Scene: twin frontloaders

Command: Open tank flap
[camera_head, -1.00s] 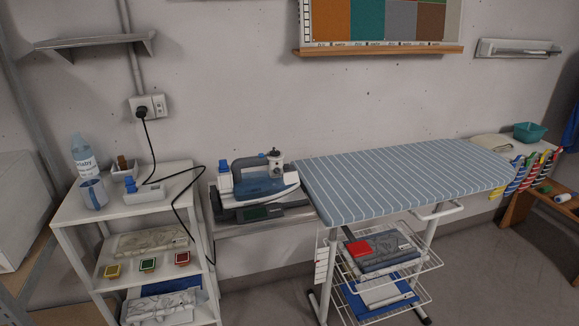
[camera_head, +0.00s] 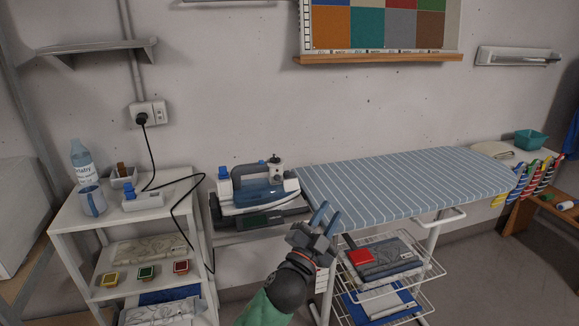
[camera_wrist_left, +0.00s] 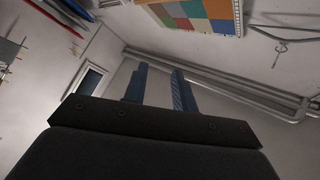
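The steam iron (camera_head: 257,187), blue and white with a dark handle, stands on its dark base (camera_head: 263,217) at the left end of the striped ironing board (camera_head: 400,185). A small tank flap cannot be made out clearly at this size. My left gripper (camera_head: 324,214) is in front of the board's left end, to the right of the iron and apart from it. Its two blue fingers are spread with nothing between them. The fingers also show apart and empty in the left wrist view (camera_wrist_left: 159,86), pointing toward the wall. My right gripper is not in view.
A white shelf unit (camera_head: 160,213) on the left carries a bottle (camera_head: 82,160), a blue mug (camera_head: 93,200) and a small blue-capped device (camera_head: 142,197). A black cord hangs between it and the iron. A wire rack (camera_head: 385,275) sits under the board.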

